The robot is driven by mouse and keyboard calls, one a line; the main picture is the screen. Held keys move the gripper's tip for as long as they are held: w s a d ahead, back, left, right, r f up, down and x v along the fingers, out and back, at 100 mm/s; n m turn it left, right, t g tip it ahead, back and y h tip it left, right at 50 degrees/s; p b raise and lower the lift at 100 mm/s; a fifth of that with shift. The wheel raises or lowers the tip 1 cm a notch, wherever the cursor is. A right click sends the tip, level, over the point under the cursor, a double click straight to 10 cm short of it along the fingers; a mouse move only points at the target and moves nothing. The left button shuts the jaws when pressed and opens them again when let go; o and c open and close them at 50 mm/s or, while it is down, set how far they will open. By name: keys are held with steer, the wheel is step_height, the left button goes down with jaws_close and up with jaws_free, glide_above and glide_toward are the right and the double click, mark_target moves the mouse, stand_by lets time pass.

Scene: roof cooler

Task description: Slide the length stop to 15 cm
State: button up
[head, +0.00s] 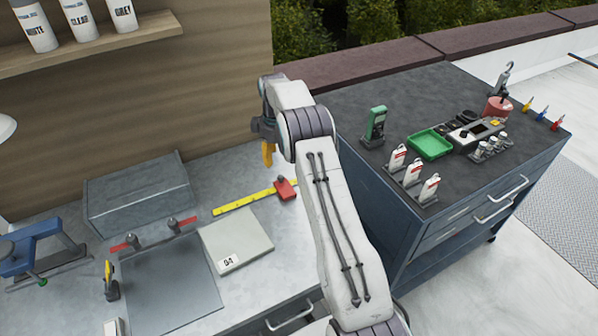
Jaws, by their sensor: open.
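The length stop looks to be the red block (286,189) at the right end of a yellow rule (242,201) on the grey bench top. The rule's marks are too small to read, so I cannot tell the stop's setting. My gripper (267,154) hangs above the bench, behind and a little left of the red block in the picture. Its yellow finger points down and appears apart from the block. The gripper is open and seems empty; its other finger is not clearly seen. My arm covers the bench just right of the block.
A pale flat box (236,243) lies in front of the rule. A dark plate with a red-marked clamp bar (153,236) is left of it. A grey case (138,194) stands behind. A dark-topped cabinet (430,89) with tools and a green tray (430,144) stands right.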

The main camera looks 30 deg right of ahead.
mark_target(281, 177)
steer(key=shift+s+d+n+g, duration=0.1)
steer(key=shift+s+n+g, duration=0.2)
steer(key=shift+s+n, duration=0.5)
steer(key=shift+f+n, duration=0.1)
steer(key=shift+n, duration=0.9)
steer(key=shift+f+p, duration=0.95)
steer(key=shift+f, duration=2.65)
steer(key=shift+c, duration=0.4)
jaws_close()
